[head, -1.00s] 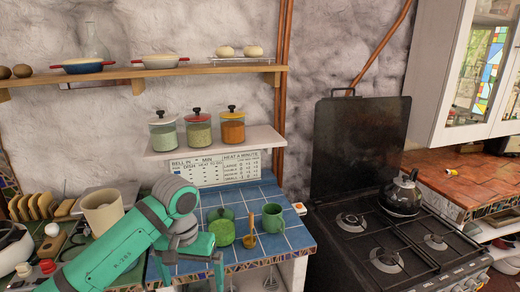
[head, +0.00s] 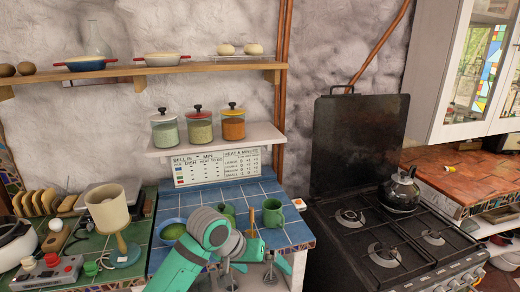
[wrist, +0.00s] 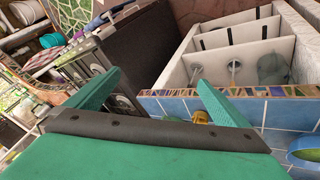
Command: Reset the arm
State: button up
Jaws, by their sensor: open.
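My gripper (head: 250,272) is low at the front of the blue-tiled counter (head: 200,195) in the head view, with my green arm folded in from the bottom. In the wrist view my gripper (wrist: 165,95) has its two green fingers spread apart with nothing held between them. My gripper is in front of the green pot (head: 227,212) and the green mug (head: 272,213), and my wrist partly hides the pot. I cannot tell how far the fingers are from the counter's edge.
A wooden-handled item (head: 251,218) stands by the mug, and a bowl (head: 172,230) sits to the left. The stove (head: 385,235) with a black kettle (head: 400,190) is at right. Below the counter's mosaic edge (wrist: 235,91) is a white divided shelf (wrist: 220,55).

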jog(key=w+d+n+t+h, duration=0.15)
jog(key=d+t+h, duration=0.4)
jog(key=d, duration=0.95)
notch_tip(320, 180, down, 4)
jog(key=s+d+f+n+t+y, duration=0.1)
jog(key=s+n+t, duration=0.2)
jog(key=n+t, duration=0.2)
jog(key=s+a+f+n+t+y, duration=0.1)
jog(key=s+a+f+y, duration=0.3)
jog(key=s+f, duration=0.45)
jog(key=s+a+f+n+t+y, duration=0.15)
jog(key=s+a+f+y, duration=0.3)
jog(key=s, duration=0.75)
jog(key=s+a+r+m, duration=0.1)
jog(key=s+a+m, duration=0.2)
jog(key=s, duration=0.7)
jog(key=s+a+r+m+g+y, duration=0.1)
jog(key=s+a+m, duration=0.2)
jog(key=s, duration=0.7)
jog(key=shift+a, duration=1.05)
